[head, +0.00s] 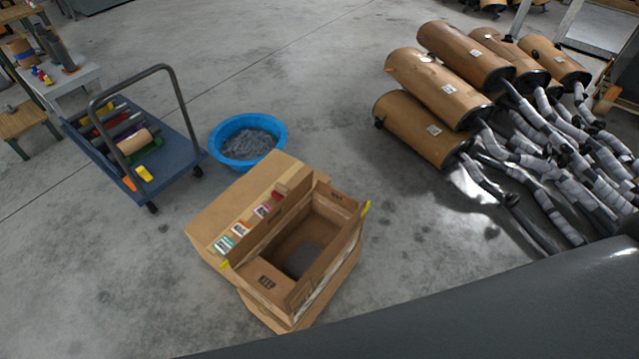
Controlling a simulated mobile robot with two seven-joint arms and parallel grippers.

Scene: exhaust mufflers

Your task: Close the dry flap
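An open cardboard box (322,228) stands on the concrete floor in the middle of the head view. Its opening faces up and shows a dark grey patch inside at the bottom. A wide cardboard flap or panel (235,200) lies on its upper left side, with several coloured labels (241,228) along its edge. Small dark prints mark the box's near left part (267,282) and its far part. A yellow tab (366,208) sticks out at the right corner, and another is at the left. I cannot tell which flap is the dry one. Neither gripper is in view.
A blue tub (247,141) of grey material stands just behind the box. A blue cart (130,150) with a tall handle is to the left. Brown mufflers (430,88) and wrapped pipes (560,160) fill the right. Floor left of the box is clear.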

